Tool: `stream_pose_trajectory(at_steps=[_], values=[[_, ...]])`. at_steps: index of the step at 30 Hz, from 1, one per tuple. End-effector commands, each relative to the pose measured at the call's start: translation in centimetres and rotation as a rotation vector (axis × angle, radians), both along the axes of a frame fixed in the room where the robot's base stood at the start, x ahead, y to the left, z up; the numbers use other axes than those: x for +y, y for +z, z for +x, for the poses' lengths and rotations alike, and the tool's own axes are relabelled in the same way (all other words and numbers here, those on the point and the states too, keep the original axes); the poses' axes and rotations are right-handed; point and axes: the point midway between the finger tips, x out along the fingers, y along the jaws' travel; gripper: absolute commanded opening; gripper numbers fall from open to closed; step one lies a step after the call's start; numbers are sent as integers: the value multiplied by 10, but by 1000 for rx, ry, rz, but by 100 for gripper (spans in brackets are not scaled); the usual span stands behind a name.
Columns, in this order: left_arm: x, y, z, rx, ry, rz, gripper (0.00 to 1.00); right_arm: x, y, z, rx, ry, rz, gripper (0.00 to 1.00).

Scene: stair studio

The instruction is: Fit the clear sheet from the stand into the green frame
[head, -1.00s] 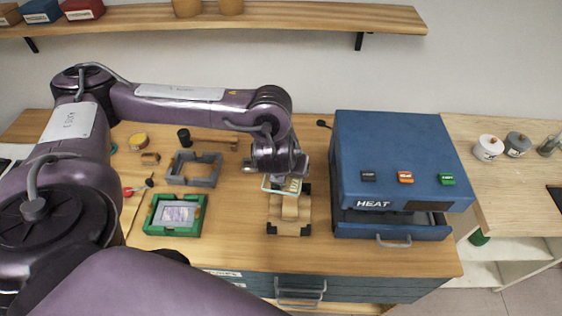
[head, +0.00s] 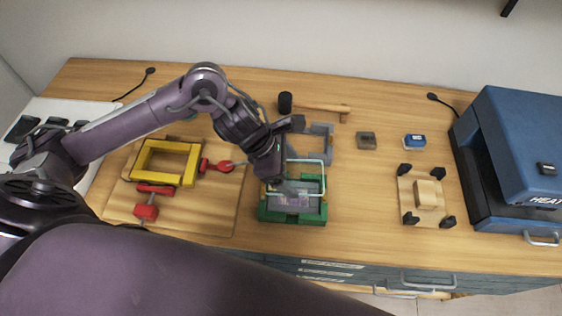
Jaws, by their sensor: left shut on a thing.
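My left gripper (head: 291,188) is shut on the clear sheet (head: 313,160), a see-through pane with a pale teal edge. The sheet is over the far part of the green frame (head: 291,218) and seems to stand above it; I cannot tell whether they touch. A greyish-purple picture shows inside the frame, partly hidden by the gripper. The stand (head: 405,187), a wooden base with a block in the middle and black corner posts, is to the right and holds no sheet. My right gripper is not in view.
A yellow frame (head: 147,147) with red clamps (head: 146,212) sits on a board to the left. The blue HEAT press (head: 510,140) stands at the right. Table between green frame and stand is clear.

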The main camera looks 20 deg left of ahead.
Motion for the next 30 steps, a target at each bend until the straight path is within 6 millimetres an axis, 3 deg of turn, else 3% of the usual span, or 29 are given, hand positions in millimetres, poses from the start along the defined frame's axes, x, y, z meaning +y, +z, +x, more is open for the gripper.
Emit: stream_pose_trajectory(at_steps=[4,14,25,30], values=[[-3,-2,-1,-2,-53,-3,56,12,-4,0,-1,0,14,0],[-2,-20,-1,-1,-55,1,56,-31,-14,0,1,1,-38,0],[-3,-57,-1,-2,-54,0,56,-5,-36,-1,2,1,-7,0],[-3,-72,-1,-4,-55,2,56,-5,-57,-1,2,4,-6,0]])
